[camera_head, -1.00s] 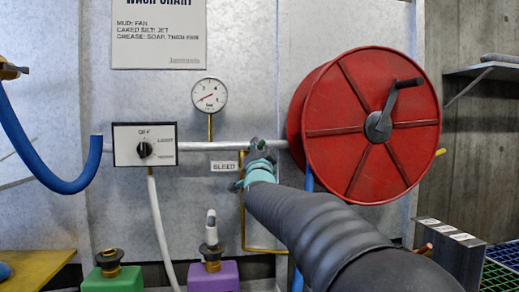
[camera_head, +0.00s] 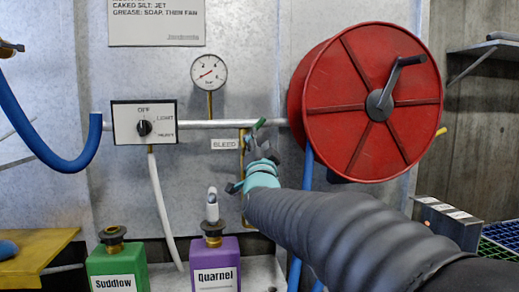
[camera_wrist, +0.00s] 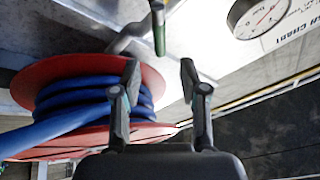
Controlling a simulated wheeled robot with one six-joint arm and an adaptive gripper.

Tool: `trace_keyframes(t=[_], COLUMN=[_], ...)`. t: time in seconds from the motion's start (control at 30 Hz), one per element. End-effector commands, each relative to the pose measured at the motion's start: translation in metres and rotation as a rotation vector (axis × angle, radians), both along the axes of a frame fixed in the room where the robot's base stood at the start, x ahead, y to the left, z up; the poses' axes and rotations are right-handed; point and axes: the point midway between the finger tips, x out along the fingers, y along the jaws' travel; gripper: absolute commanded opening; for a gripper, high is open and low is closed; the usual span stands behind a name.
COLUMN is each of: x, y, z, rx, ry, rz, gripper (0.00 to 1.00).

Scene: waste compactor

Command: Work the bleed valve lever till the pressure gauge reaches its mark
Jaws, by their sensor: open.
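The bleed valve lever is a small green handle (camera_head: 259,124) at the grey pipe, just right of the "BLEED" label (camera_head: 225,143). In the wrist view the green lever (camera_wrist: 159,35) shows beyond the fingertips, roughly in line with the gap between them. My gripper (camera_head: 263,148) is just below the lever in the head view. Its two fingers (camera_wrist: 159,75) are spread apart with nothing between them. The round white pressure gauge (camera_head: 208,72) stands above the pipe on a brass stem. Its red needle shows, but its mark is too small to make out. The gauge (camera_wrist: 259,14) is partly cut off in the wrist view.
A red hose reel (camera_head: 350,120) with a crank stands close right of the lever. A selector box (camera_head: 144,122) is on the pipe at left. Green (camera_head: 117,268) and purple (camera_head: 214,266) containers stand below.

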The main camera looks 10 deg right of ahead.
Motion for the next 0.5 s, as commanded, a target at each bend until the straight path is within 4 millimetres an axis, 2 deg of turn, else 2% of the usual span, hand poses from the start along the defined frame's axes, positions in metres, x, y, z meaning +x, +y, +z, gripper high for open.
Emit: trace_keyframes(t=[0.1, 0.2, 0.5], x=[-0.015, -0.021, -0.025], y=[0.003, 0.005, 0.005], z=[-0.006, -0.01, -0.011], rx=[0.0, -0.001, 0.0], ry=[-0.001, 0.0, 0.0], rz=[0.001, 0.001, 0.0], gripper=[0.43, 0.43, 0.43])
